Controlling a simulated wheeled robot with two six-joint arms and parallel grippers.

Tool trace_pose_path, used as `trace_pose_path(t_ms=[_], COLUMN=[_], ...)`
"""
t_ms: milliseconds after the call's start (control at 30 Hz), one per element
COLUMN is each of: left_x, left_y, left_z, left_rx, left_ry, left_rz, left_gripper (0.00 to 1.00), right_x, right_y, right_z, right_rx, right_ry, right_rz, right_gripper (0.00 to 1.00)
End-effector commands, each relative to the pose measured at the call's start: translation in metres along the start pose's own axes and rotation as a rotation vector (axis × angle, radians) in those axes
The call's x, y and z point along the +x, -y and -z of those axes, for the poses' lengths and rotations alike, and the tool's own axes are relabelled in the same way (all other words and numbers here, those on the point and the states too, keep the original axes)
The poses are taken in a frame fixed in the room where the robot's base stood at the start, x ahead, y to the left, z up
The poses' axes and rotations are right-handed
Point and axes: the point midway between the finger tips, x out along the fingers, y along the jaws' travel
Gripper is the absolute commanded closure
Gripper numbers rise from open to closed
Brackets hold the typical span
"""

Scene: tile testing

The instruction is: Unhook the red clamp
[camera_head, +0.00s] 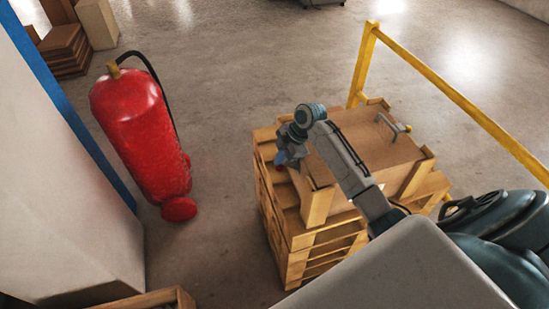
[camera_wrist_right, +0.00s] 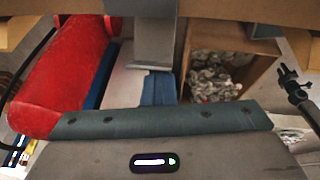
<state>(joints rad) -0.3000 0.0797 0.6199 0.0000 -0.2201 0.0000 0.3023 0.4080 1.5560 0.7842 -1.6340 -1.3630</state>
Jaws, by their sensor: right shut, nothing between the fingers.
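A small red piece (camera_head: 280,167), which may be the red clamp, shows at the left side of the wooden box (camera_head: 375,140). It is too small to make out its shape or whether it is hooked on. My right gripper (camera_head: 284,158) is at that side of the box, right by the red piece; I cannot tell whether they touch. It is shut and empty. In the right wrist view its blue fingertips (camera_wrist_right: 158,89) show below a wooden edge (camera_wrist_right: 230,10). No red clamp can be made out there. My left gripper is not in view.
The box stands on stacked pallets (camera_head: 310,240). A metal handle (camera_head: 394,124) is on its top. A yellow rail (camera_head: 460,95) runs behind it. A red fire extinguisher (camera_head: 140,135) stands to the left, beside a white cabinet (camera_head: 60,190). The floor between is clear.

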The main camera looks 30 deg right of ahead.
Motion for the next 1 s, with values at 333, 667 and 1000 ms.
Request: trace_pose_path(t_ms=[333,667,1000], left_x=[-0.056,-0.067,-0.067], left_y=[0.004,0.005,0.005], left_z=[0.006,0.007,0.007], left_rx=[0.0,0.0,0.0], left_ry=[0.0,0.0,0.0], left_rz=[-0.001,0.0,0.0], left_gripper=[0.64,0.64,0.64], right_x=[-0.061,-0.077,-0.077], right_y=[0.001,0.001,0.001], right_z=[0.007,0.009,0.009], right_rx=[-0.001,-0.005,-0.005], right_ry=[0.003,-0.002,-0.003], right_rz=[0.002,-0.003,-0.004], right_gripper=[1.0,1.0,1.0])
